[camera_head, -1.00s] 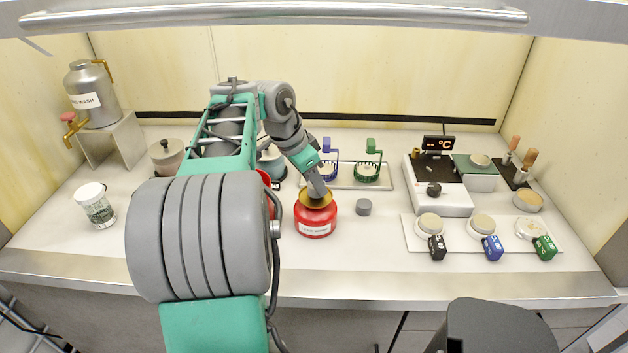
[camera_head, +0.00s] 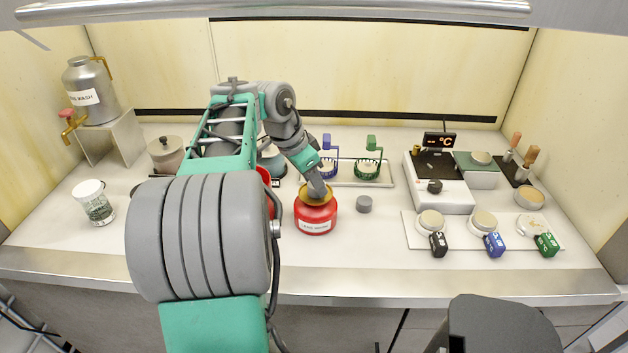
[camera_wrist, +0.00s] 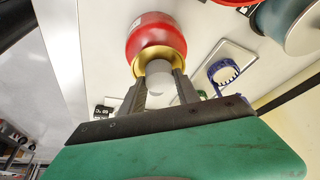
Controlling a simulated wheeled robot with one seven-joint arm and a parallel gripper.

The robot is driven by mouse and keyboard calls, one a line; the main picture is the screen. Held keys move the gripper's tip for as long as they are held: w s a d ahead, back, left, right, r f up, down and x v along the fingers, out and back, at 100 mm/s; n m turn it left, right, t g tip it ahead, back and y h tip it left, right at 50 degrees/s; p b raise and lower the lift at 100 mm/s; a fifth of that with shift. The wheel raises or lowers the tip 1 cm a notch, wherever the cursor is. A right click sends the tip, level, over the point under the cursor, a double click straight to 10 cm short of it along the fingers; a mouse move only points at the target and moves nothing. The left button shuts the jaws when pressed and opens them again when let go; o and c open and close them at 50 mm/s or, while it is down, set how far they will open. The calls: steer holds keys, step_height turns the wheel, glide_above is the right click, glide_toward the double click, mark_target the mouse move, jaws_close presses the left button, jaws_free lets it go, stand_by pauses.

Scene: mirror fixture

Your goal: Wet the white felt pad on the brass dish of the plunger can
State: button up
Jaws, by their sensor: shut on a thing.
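The red plunger can (camera_head: 316,218) stands upright on the bench with its brass dish (camera_head: 306,198) on top. In the wrist view the can (camera_wrist: 155,32) and dish (camera_wrist: 160,54) lie just beyond my fingertips. My gripper (camera_head: 318,190) points down at an angle onto the dish. In the wrist view my gripper (camera_wrist: 160,84) is shut on a whitish cylindrical piece (camera_wrist: 159,77), whose far end is at the dish. Whether its end is the white felt pad, and whether it touches or presses the dish, I cannot tell.
Blue (camera_head: 326,164) and green (camera_head: 367,170) holders stand on a tray behind. A white instrument (camera_head: 440,190) and a board with several round pieces (camera_head: 415,240) are at right. A glass jar (camera_head: 97,205) stands at left.

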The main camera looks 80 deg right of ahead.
steer(key=shift+f+b, duration=0.45)
steer(key=shift+f, duration=0.15)
stand_by(0.3)
stand_by(0.7)
step_height(320, 180, up, 7)
steer(key=p, duration=0.6)
